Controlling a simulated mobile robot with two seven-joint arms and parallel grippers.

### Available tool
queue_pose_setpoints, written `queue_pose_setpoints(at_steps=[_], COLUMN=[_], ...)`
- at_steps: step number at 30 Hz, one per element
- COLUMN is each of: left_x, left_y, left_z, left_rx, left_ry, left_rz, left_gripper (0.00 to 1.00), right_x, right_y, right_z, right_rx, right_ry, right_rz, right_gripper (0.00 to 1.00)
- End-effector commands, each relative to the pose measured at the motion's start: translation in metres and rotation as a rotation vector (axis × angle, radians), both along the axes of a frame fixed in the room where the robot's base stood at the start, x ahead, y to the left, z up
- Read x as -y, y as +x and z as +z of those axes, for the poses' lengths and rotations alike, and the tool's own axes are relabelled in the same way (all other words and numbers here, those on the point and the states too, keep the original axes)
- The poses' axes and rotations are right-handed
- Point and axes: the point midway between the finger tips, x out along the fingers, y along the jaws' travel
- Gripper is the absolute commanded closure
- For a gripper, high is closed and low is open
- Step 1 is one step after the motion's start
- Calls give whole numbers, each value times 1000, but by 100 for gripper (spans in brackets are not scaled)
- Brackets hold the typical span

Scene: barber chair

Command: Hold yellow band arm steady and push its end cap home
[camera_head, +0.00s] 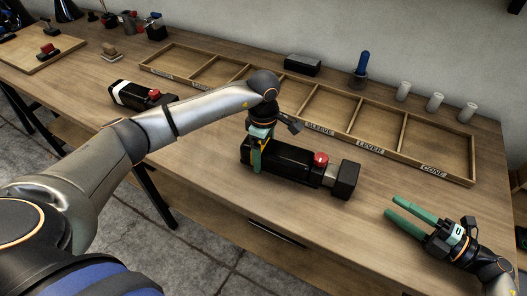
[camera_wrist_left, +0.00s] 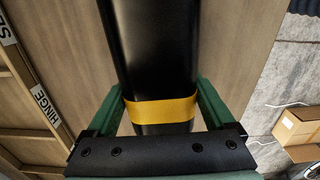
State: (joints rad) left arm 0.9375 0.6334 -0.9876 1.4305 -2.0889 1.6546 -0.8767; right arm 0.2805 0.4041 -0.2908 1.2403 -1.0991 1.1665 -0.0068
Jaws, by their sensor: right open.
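The yellow band arm (camera_head: 290,166) is a black armrest lying on the bench, with a red knob (camera_head: 321,159) on top. Its black end cap (camera_head: 346,180) is at the right end, with a short silver neck showing between cap and body. My left gripper (camera_head: 257,160) comes down over the arm's left part. In the left wrist view its green fingers lie along both sides of the black body at the yellow band (camera_wrist_left: 162,110), seemingly touching. My right gripper (camera_head: 389,207) is open and empty, right of the end cap and apart from it.
A wooden divided tray (camera_head: 385,153) with labels, including LEVER and CONE, runs behind the arm. A similar black arm with a white band (camera_head: 132,96) lies to the left. White cylinders (camera_head: 435,102), a black box (camera_head: 303,65) and a blue-handled tool (camera_head: 362,66) stand behind the tray.

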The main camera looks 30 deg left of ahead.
Motion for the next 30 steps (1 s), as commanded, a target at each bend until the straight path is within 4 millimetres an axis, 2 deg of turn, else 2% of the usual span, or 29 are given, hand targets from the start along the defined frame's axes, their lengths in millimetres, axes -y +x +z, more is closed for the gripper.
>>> queue_pose_setpoints(at_steps=[2, 21, 30], left_x=[0, 0, 0], left_y=[0, 0, 0], left_z=[0, 1, 1], left_rx=[0, 1, 1], left_ry=[0, -1, -1], left_rz=[0, -1, -1], left_gripper=[28, 100, 100], right_x=[0, 0, 0], right_y=[0, 0, 0], right_z=[0, 0, 0], right_rx=[0, 0, 0], right_ry=[0, 0, 0], right_rz=[0, 0, 0], right_gripper=[50, 50, 50])
